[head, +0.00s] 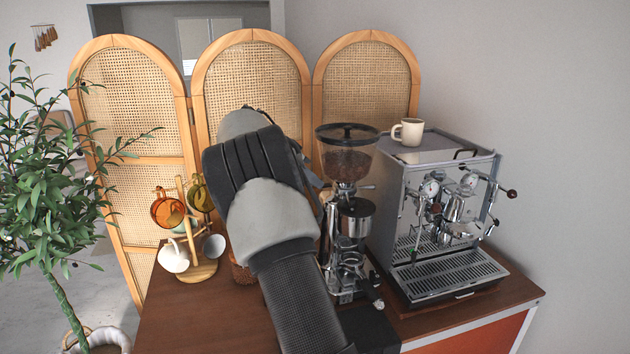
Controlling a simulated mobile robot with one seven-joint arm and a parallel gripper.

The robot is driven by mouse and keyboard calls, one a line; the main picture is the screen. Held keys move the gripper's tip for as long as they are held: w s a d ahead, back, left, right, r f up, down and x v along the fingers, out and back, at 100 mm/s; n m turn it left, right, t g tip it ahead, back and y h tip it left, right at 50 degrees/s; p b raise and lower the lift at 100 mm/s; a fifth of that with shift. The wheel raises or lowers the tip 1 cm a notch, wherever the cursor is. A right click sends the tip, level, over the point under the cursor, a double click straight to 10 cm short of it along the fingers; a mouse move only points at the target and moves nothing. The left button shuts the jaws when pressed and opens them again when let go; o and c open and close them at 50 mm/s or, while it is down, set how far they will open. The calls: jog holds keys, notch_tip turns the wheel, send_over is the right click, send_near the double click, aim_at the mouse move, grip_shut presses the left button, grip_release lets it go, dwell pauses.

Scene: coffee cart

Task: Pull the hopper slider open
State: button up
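The coffee grinder (352,219) stands on the wooden cart, left of the espresso machine. Its clear hopper (346,160) has a dark lid and holds brown beans. A small pale tab or lever (367,187) sticks out to the right at the hopper's neck; it may be the slider, but the view is too small to be sure. My arm rises across the middle of the picture, left of the grinder. Only a small grey part of my gripper (314,178) shows, close to the left of the hopper's neck. Its fingers are hidden behind my arm, so contact and opening cannot be told.
The espresso machine (440,215) stands right of the grinder with a cream mug (408,132) on top. A mug tree (186,235) with several cups stands left of my arm. A rattan screen (255,80) closes off the back. A potted plant (50,190) is at far left.

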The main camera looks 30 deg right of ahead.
jog(key=o, duration=0.4)
jog(key=shift+w+a, duration=0.1)
jog(key=shift+a, duration=0.1)
jog(key=v, duration=1.7)
jog(key=shift+a+r, duration=0.1)
jog(key=shift+r, duration=0.15)
